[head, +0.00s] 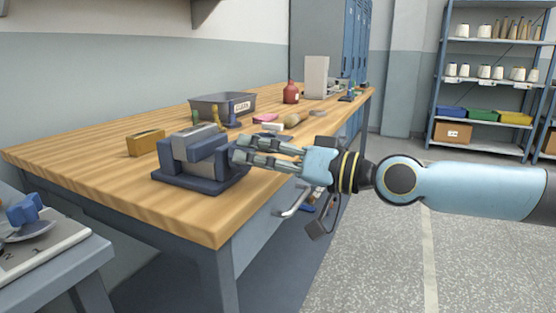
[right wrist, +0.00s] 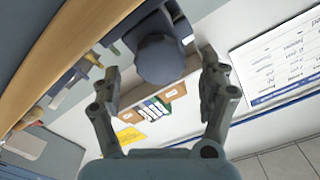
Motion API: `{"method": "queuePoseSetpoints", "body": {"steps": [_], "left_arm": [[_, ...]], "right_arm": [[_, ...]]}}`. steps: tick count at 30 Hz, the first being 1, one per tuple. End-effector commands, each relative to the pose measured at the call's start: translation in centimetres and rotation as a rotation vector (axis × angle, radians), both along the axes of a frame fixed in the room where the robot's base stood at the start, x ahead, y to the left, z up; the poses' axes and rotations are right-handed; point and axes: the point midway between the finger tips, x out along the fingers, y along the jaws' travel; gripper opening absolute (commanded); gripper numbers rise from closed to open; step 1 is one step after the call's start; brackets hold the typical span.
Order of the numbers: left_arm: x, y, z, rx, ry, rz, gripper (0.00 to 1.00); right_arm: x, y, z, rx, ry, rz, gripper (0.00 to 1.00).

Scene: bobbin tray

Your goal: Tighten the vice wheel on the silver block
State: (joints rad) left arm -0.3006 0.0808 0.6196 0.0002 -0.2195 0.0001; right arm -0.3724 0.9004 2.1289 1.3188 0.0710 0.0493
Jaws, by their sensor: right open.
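The dark blue vice (head: 205,178) stands on the wooden bench near its front edge. The silver block (head: 201,134) sits between its jaws; I cannot tell how tightly it is clamped. My right gripper (head: 238,149) reaches in from the right at the vice's right side, fingers open. In the right wrist view a round dark blue knob, apparently the vice wheel (right wrist: 160,60), shows between the open fingertips (right wrist: 162,78) with a gap on both sides. In the head view the wheel is hidden behind the fingers. My left gripper is not in view.
A brass-coloured block (head: 146,143) lies left of the vice. A grey labelled bin (head: 222,106), a red bottle (head: 291,93) and small items stand farther back. A side table (head: 60,262) with a blue-handled device is at lower left. The bench's front left is clear.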

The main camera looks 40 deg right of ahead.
Motion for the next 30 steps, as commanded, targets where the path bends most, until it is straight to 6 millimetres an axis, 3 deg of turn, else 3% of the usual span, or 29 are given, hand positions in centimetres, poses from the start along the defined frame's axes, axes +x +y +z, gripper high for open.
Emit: {"method": "queuePoseSetpoints", "body": {"steps": [4,12,30], "left_arm": [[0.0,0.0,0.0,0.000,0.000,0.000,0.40],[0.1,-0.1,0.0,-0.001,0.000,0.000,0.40],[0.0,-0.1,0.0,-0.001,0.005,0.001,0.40]], "right_arm": [[-2.1,-0.7,-0.2,-0.005,0.008,0.006,0.78],[-3.8,-1.6,-0.1,-0.002,0.004,0.002,0.78],[-4.3,-1.2,-0.7,-0.063,0.011,0.023,0.78]]}}
